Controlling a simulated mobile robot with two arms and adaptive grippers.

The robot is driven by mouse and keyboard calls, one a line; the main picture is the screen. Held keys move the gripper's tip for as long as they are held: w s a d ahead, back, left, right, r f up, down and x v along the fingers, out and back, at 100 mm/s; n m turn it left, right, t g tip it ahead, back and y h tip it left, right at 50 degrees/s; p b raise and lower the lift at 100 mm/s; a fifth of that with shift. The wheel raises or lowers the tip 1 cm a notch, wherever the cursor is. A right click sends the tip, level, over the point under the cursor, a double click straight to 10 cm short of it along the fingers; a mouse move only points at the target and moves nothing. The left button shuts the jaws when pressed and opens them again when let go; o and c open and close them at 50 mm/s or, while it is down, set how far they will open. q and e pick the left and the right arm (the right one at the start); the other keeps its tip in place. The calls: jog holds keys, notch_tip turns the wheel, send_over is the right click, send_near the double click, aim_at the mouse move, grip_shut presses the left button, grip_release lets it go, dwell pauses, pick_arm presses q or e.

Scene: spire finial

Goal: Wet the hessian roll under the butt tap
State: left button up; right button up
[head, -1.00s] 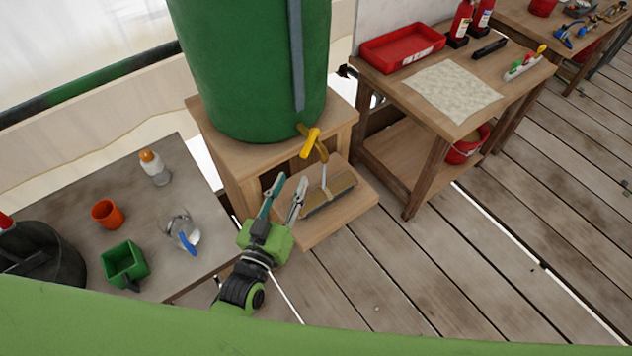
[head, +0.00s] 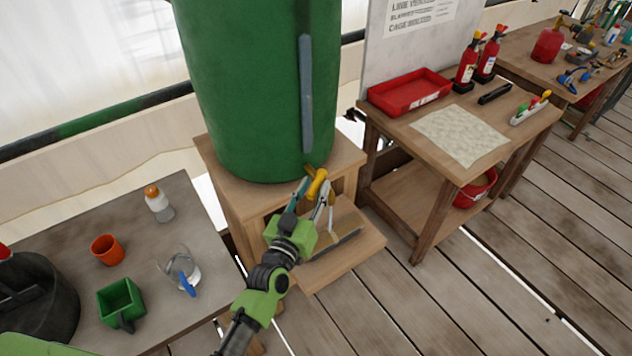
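The green water butt (head: 258,90) stands on a wooden stand. Its brass tap has a yellow lever (head: 317,184) at the lower front. A thin pale streak below the tap looks like running water. A narrow tan strip with a dark edge (head: 345,239) lies on the stand's low shelf (head: 345,262); I cannot tell whether it is the hessian roll or a drain grate. My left gripper (head: 313,188) is open and empty, its fingers spread close to the lever; contact is unclear. My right gripper is out of view.
The left table holds a clear jug with blue handle (head: 180,272), green box (head: 120,300), orange cup (head: 108,250) and bottle (head: 159,204). The right bench holds a red tray (head: 410,92), beige cloth (head: 460,134) and extinguishers (head: 467,65); a red bucket (head: 475,188) sits below.

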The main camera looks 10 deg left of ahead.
pick_arm(q)
jog(key=shift+x, duration=0.85)
jog(key=shift+c, duration=0.3)
grip_shut()
jog(key=shift+a, duration=0.15)
